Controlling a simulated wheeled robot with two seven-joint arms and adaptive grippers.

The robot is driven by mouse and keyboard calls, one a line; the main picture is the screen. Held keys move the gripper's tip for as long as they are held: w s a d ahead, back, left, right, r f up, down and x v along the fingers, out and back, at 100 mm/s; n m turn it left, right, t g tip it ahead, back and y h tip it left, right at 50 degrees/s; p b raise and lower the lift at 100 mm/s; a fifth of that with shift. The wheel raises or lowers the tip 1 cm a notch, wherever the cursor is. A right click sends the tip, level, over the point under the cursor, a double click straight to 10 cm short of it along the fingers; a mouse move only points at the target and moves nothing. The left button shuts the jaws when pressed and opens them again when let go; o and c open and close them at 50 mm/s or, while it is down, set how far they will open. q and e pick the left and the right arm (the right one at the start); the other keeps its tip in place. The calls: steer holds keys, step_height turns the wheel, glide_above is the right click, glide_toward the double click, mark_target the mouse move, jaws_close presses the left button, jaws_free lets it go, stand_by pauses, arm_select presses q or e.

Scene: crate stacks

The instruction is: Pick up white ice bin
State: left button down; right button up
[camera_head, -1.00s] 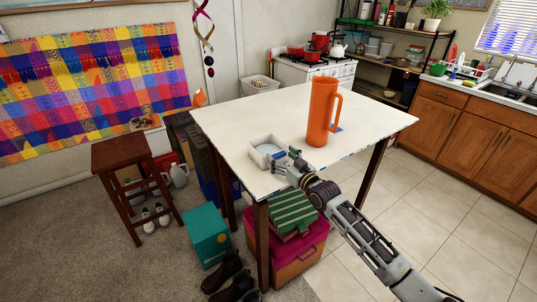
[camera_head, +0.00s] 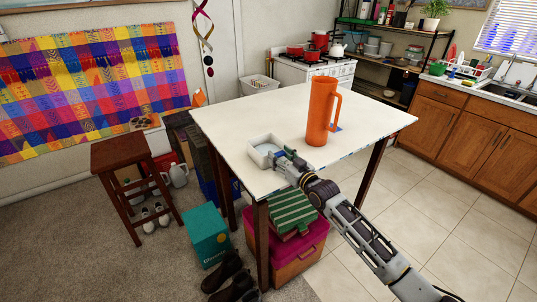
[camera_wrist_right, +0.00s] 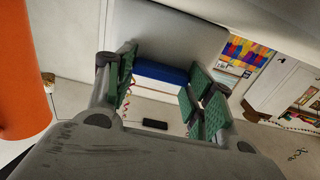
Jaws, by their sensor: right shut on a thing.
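The white ice bin (camera_head: 255,157) is a small, open, square box on the near left part of the white table (camera_head: 235,118). My right gripper (camera_head: 280,157) reaches in from the lower right and is shut on the bin's near right side. The fingers cover part of that side. In the right wrist view the green-padded fingers (camera_wrist_right: 160,92) stand on both sides of the picture, and the grip itself is hard to make out. The bin appears level and at the tabletop. My left gripper is not in view.
A tall orange pitcher (camera_head: 322,112) stands on the table just right of the bin, close to my right gripper. The table's far and left parts are clear. A wooden stool (camera_head: 122,152) is at the left. Boxes (camera_head: 293,212) sit under the table.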

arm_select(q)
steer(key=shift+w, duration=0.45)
arm_select(e)
steer(key=shift+r, duration=0.15)
